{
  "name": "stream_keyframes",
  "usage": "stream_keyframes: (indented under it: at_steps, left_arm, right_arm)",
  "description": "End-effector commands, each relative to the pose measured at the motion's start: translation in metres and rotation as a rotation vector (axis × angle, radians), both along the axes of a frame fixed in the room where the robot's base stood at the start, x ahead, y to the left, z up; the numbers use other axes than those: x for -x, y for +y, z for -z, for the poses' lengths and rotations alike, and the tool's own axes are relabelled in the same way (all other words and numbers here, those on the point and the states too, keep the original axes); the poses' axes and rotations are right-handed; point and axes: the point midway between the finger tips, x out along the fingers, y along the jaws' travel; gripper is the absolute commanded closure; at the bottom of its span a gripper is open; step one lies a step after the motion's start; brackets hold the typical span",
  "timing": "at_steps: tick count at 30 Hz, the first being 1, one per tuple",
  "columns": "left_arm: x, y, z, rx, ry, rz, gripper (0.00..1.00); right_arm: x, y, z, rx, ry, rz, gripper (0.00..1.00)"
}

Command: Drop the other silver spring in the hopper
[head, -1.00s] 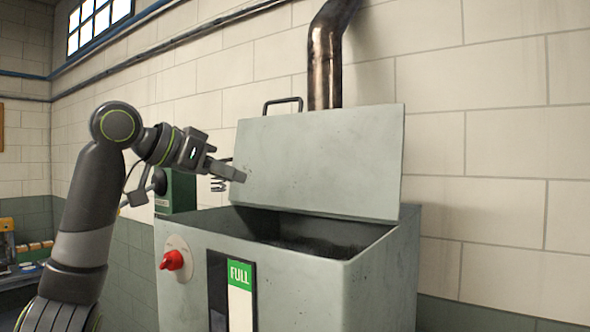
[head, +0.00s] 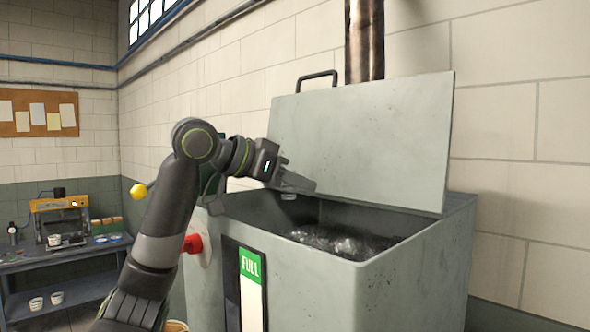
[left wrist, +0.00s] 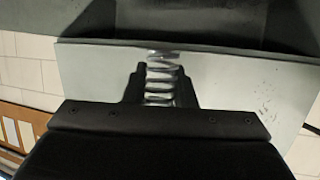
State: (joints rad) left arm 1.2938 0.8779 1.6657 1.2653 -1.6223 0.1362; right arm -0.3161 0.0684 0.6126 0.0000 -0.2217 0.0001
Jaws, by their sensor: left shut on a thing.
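A silver spring (left wrist: 161,80) is in my left gripper (left wrist: 160,72) in the left wrist view, seen between the fingers. In the head view my left gripper (head: 302,183) reaches over the left back part of the hopper (head: 350,285), in front of its raised lid (head: 365,140). Only a small bit of the spring (head: 289,197) shows under the fingers there. The hopper's top is open, and shiny, dark metal pieces (head: 340,242) lie inside. I cannot make out single springs among them. My right gripper is in neither view.
A green and white FULL gauge (head: 250,285) and a red knob (head: 193,244) are on the hopper's front. A metal pipe (head: 364,40) rises behind the lid. A workbench (head: 70,258) with a yellow machine (head: 60,215) stands far left.

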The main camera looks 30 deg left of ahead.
Motion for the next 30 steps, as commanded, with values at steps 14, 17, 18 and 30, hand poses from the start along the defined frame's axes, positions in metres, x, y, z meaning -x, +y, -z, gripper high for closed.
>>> stream_keyframes:
  at_steps: [14,17,18,30]
  left_arm:
    - [0.0,0.0,0.002,0.0,0.0,0.0,0.51]
    - [0.0,0.0,0.002,0.0,0.0,0.0,0.5]
    - [0.0,0.0,0.002,0.0,0.0,0.0,0.5]
    - [0.025,0.017,-0.007,-0.003,-0.005,-0.004,0.5]
  right_arm:
    - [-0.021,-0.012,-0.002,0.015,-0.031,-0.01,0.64]
    - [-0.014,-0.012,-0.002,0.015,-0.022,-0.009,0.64]
    - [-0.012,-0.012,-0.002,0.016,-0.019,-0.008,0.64]
    - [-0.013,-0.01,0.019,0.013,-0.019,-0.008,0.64]
